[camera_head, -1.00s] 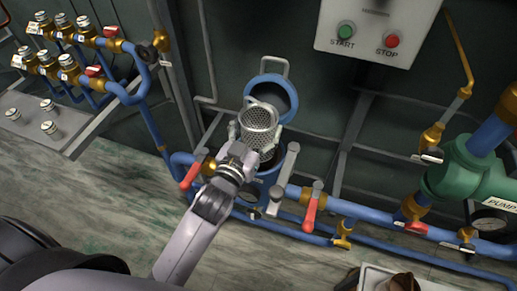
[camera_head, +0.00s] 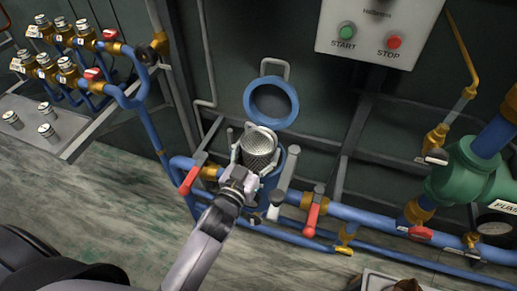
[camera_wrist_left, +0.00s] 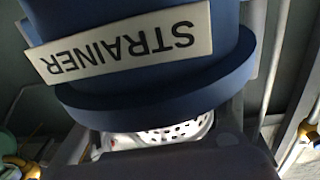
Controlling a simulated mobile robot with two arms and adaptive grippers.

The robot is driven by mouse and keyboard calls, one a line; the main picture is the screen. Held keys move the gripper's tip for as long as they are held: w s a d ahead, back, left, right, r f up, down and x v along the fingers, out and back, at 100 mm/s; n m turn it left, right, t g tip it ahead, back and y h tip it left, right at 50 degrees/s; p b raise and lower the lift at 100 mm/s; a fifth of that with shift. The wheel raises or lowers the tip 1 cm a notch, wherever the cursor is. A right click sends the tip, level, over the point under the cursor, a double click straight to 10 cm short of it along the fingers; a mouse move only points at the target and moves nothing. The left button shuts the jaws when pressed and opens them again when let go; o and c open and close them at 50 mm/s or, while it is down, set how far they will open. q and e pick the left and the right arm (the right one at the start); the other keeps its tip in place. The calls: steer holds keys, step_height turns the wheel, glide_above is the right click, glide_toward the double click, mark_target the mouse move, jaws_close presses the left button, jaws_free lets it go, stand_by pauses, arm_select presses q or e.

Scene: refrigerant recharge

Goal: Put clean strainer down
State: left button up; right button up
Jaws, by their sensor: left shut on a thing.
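The clean strainer (camera_head: 259,148) is a silver perforated basket with a handle loop. In the head view it is upright at the mouth of the blue strainer housing (camera_head: 277,181). My left gripper (camera_head: 247,163) is shut on the strainer from the front. In the left wrist view the perforated strainer (camera_wrist_left: 175,134) shows just beyond the rim of the blue housing (camera_wrist_left: 150,97), which carries a STRAINER label (camera_wrist_left: 125,45). How deep the basket sits in the housing is partly hidden by my gripper. My right gripper is not in view.
The open round blue lid (camera_head: 271,101) stands behind the housing. Red-handled valves (camera_head: 314,213) and blue pipes flank it. A start/stop box (camera_head: 378,33) hangs above right, and a green pump (camera_head: 466,176) is at the right. A tray (camera_head: 378,281) shows at the bottom.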

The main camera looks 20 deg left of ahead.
arm_select(q)
steer(key=shift+s+f, duration=0.1)
steer(key=shift+f, duration=0.35)
steer(key=o, duration=1.3)
steer(key=shift+s+d+f, duration=0.1)
steer(key=shift+f, duration=0.15)
steer(key=shift+r, duration=0.6)
steer(key=s+a+p, duration=0.1)
steer(key=s+p, duration=0.1)
steer(key=s, duration=0.9)
steer(key=shift+s+a+r, duration=0.25)
steer(key=shift+s+r, duration=0.05)
